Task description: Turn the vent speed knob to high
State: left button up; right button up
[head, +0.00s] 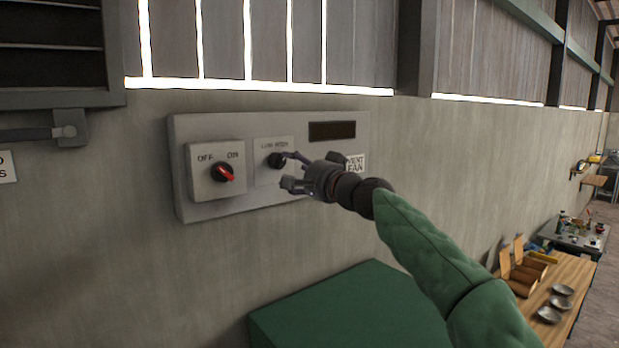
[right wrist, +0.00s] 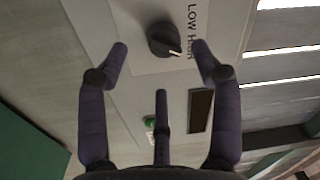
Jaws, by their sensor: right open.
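The vent speed knob (head: 276,160) is small, black and round, on a plate (head: 262,146) lettered LOW and HIGH. In the right wrist view the knob (right wrist: 163,40) shows a white mark at its edge, on the side of the HIGH lettering. My right gripper (head: 287,170) is open in front of the plate, just right of the knob. In the right wrist view the two outer fingertips of the gripper (right wrist: 161,49) lie on either side of the knob, and a third finger is below it. Contact with the knob cannot be told. My left gripper is not in view.
An OFF/ON switch box (head: 207,184) with a red-marked knob (head: 222,172) is left of the plate. A dark display (head: 332,131) and a VENT FAN label (head: 356,163) are on the panel. A green box top (head: 345,312) stands below; a wooden table (head: 566,282) is at right.

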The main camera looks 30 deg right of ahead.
jog(key=s, duration=0.5)
jog(key=shift+s+d+f, duration=0.2)
jog(key=shift+d+f, duration=0.05)
jog(key=shift+d, duration=0.15)
